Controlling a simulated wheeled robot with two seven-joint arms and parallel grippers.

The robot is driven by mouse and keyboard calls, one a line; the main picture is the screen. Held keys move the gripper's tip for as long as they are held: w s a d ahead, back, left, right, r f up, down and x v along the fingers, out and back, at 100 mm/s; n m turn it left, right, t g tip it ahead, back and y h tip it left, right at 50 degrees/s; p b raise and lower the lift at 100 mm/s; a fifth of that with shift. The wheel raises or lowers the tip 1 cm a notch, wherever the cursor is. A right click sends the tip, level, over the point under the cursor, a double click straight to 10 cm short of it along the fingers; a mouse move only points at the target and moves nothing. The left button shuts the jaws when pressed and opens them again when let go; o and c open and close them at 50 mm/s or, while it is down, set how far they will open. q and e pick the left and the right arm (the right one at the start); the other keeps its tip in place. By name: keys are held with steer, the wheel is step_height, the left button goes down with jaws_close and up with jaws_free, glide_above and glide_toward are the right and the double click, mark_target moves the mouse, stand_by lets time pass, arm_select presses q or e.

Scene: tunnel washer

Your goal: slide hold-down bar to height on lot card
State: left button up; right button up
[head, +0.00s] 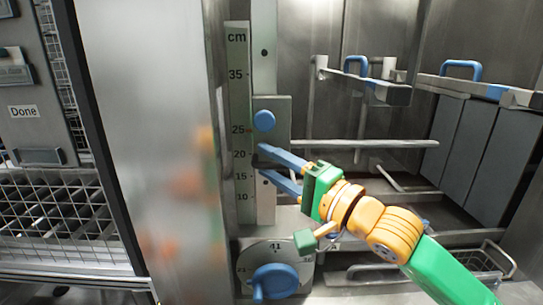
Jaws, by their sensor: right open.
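A grey slide plate with a round blue knob (264,120) sits on a vertical rail beside a cm scale (237,90). The knob is a little above the 25 mark, where a small red mark shows. A horizontal metal bar (370,143), likely the hold-down bar, runs right from near the plate. My right gripper (263,163) is open, its two blue fingers pointing left across the lower plate, below the knob, near the 15 to 20 marks. I cannot tell whether they touch the plate. My left gripper is not in view. I see no readable lot card.
Below stands a dial with a blue handle (275,281). Racks with blue handles (462,68) and grey panels (478,150) stand at the right. A wide metal post (160,150) and a wire basket (60,215) under a "Done" label (23,111) are at the left.

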steer(key=shift+w+a+f, duration=0.1)
steer(key=shift+c, duration=0.4)
jaws_close()
stand_by(0.8)
